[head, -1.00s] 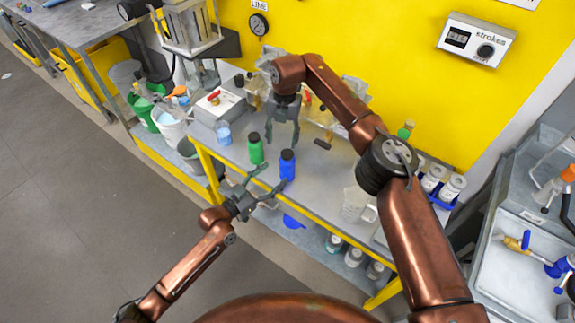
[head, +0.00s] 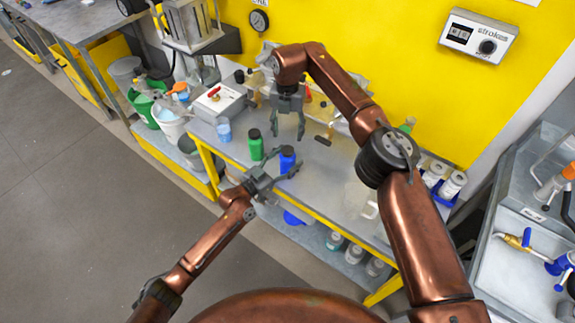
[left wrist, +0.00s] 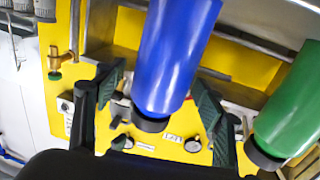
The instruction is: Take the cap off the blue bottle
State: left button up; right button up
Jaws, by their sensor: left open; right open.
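The blue bottle (head: 287,162) with its dark cap (head: 287,151) stands upright on the metal bench. My left gripper (head: 279,167) is open at the bottle's near side, a finger to either side of it. In the left wrist view the blue bottle (left wrist: 178,55) appears upside down between the open fingers, its dark cap (left wrist: 151,123) at the lower end. I cannot tell whether a finger touches it. My right gripper (head: 288,128) is open and empty, pointing down above the bench behind the bottle.
A green bottle (head: 256,148) with a dark cap stands just left of the blue one; it also shows in the left wrist view (left wrist: 292,105). A blue-tinted beaker (head: 224,131) is farther left. A clear jug (head: 360,200) stands to the right. The bench between jug and bottle looks clear.

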pick_arm(q)
grip_shut()
grip_release()
dwell(0.6)
